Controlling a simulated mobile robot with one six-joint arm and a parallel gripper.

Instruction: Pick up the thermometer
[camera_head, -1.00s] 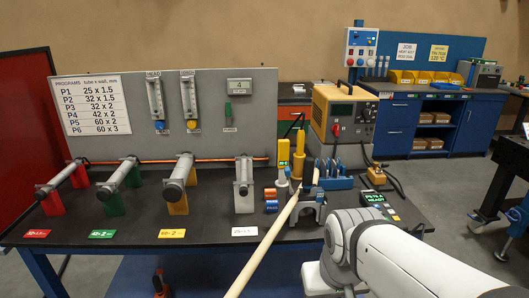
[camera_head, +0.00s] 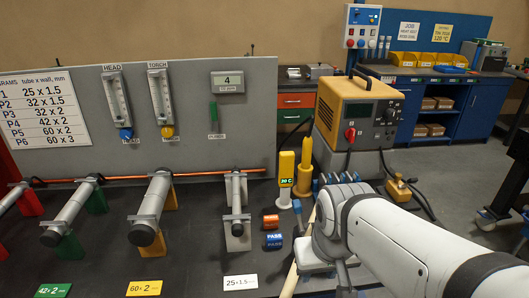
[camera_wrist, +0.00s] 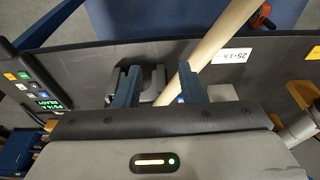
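The thermometer, a yellow upright device with a green "20 C" display (camera_head: 286,168), stands on the black bench in the head view, on a white base. In the wrist view I cannot make it out. In the head view my arm reaches in from the lower right, its end to the right of and nearer than the thermometer; the fingers are mostly hidden there. In the wrist view my gripper (camera_wrist: 160,85) shows two blue fingers spread apart, with no object clearly held between them. A pale rod passes behind the right finger.
A taller yellow-orange tool (camera_head: 304,165) stands just right of the thermometer. Orange and blue blocks (camera_head: 272,241) lie in front. The pale rod (camera_wrist: 218,38) crosses the bench edge. A yellow power unit (camera_head: 357,120) is behind. Metal tube holders (camera_head: 236,205) stand to the left.

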